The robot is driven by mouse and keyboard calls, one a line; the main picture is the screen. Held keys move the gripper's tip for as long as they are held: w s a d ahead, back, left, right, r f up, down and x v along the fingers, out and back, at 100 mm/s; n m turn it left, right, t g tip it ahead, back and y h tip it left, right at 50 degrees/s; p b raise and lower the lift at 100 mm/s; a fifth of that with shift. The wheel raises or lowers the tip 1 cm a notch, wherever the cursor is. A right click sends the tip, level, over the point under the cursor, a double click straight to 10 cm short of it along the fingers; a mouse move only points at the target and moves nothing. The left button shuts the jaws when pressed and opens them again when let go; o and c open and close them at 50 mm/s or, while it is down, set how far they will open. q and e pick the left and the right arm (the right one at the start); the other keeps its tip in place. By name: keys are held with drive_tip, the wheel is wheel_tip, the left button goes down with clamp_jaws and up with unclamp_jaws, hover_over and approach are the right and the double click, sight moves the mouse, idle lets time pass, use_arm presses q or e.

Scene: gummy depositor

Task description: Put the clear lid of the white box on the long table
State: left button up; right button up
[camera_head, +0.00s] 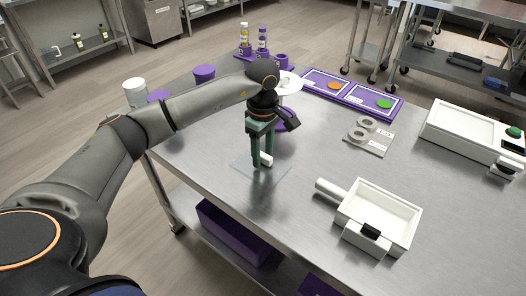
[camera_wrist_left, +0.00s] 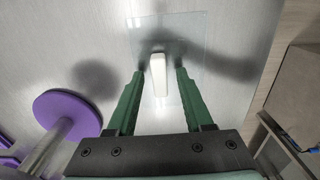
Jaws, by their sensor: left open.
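The clear lid (camera_head: 243,169) lies flat on the long steel table (camera_head: 308,190), with a short white handle (camera_head: 266,159) on it. The lid also shows as a see-through pane in the left wrist view (camera_wrist_left: 190,28). My left gripper (camera_head: 262,163) points down over the lid. Its green fingers are open, one on each side of the white handle (camera_wrist_left: 158,76), with a gap visible on both sides. The white box (camera_head: 411,229) stands open-topped on the table to the right, apart from the lid. My right gripper is not in view.
Purple trays (camera_head: 326,83) with coloured discs lie at the back. A grey plate with two rings (camera_head: 368,135) is behind the box. A larger white unit (camera_head: 470,132) stands at the right. Bare table surrounds the lid at front and right.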

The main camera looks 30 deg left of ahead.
sight(264, 154)
use_arm(q)
wheel_tip(264, 154, up, 12)
drive_tip(key=shift+p, duration=0.4)
drive_tip(key=shift+w+d, duration=0.1)
